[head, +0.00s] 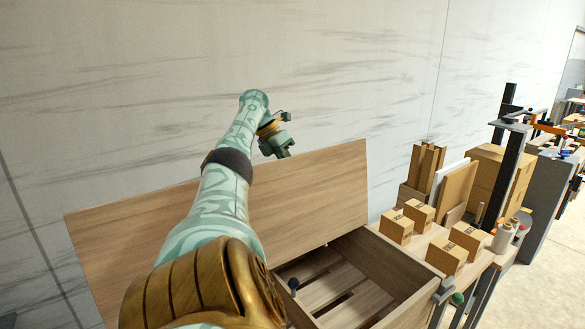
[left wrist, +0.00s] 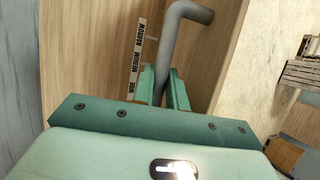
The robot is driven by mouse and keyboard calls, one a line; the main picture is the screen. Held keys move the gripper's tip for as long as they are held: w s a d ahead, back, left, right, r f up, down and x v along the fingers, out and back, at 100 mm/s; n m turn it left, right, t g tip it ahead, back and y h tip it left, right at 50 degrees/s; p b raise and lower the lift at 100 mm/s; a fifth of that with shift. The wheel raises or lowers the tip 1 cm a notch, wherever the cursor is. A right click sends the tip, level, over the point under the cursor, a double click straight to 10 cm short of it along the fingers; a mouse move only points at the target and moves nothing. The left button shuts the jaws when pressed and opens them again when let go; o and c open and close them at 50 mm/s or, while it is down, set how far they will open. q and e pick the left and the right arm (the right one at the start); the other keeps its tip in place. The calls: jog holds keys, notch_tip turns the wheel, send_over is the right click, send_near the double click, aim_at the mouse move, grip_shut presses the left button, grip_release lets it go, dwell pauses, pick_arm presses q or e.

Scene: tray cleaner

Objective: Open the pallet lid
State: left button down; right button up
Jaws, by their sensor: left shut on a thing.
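The wooden pallet lid (head: 330,195) stands raised and tilted back towards the wall, above the open wooden box (head: 405,275). Slats show inside the box. My left arm crosses in front of the lid and hides part of it. My left gripper (head: 283,152) is at the lid's upper edge in the head view. In the left wrist view my left gripper (left wrist: 164,88) is shut on a grey bent bar handle (left wrist: 170,45), beside a wooden panel (left wrist: 100,40) with a printed label strip. My right gripper is not in view.
Several small cardboard boxes (head: 396,227) stand on a table right of the open box. Larger cartons (head: 490,180) and a dark post (head: 507,165) are behind them. The pale wall (head: 150,80) is close behind the lid. Open floor (head: 560,240) shows at far right.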

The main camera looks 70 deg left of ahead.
pick_arm(q)
jog(key=shift+s+f, duration=0.1)
jog(key=shift+f, duration=0.35)
jog(key=c, duration=1.5)
grip_release()
jog(key=shift+a, duration=0.1)
jog(key=shift+o, duration=0.5)
jog(key=shift+a+f, duration=0.3)
jog(key=shift+a, duration=0.15)
jog(key=shift+r, duration=0.35)
